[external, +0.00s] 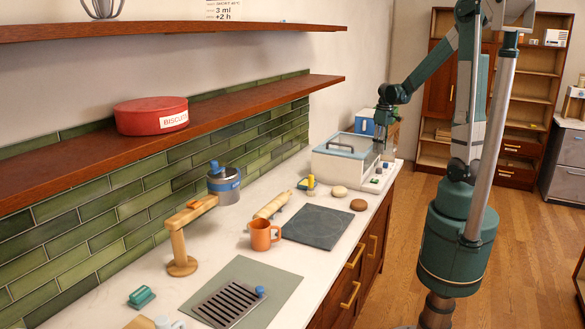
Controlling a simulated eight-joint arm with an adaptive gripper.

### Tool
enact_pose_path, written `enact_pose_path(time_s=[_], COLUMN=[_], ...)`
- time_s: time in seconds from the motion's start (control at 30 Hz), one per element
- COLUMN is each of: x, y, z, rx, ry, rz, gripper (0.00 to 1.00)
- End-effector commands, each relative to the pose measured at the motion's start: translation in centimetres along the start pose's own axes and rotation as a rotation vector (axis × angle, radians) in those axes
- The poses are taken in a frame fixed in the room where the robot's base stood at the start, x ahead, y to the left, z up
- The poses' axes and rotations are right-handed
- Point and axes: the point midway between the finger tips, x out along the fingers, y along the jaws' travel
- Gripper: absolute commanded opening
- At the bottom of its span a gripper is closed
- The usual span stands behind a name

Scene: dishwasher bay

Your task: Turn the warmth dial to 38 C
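A white box with a clear lid and a dark handle (345,158) stands at the far end of the counter. Its right end has a small panel with a few tiny knobs or buttons (376,179), one of them green. Which of these is the warmth dial, and any temperature marks, are too small to tell. My gripper (380,145) points down just above the right end of the box, close to the panel. Its fingers are too small and dark to tell whether they are open or shut, or whether they touch anything.
A blue-and-white container (365,122) and a wooden crate stand behind the box. Round buns (339,191), a dark slate (318,227), a rolling pin (272,205) and an orange mug (263,236) lie nearer on the counter. A wooden shelf (220,118) runs along the wall.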

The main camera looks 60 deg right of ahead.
Motion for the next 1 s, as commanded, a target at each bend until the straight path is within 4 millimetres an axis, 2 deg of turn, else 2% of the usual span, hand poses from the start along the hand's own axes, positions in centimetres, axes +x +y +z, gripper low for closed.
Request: enact_pose_path(time_s=[0.23, 0.6, 1.0], x=[0.8, 3.8, 4.3], y=[-0.2, -0.8, -0.8], z=[-0.2, 0.0, 0.1], rx=[-0.048, -0.216, -0.236], ry=[0.003, 0.009, 0.009], rz=[0.015, 0.073, 0.08], gripper=[0.37, 0.37, 0.37])
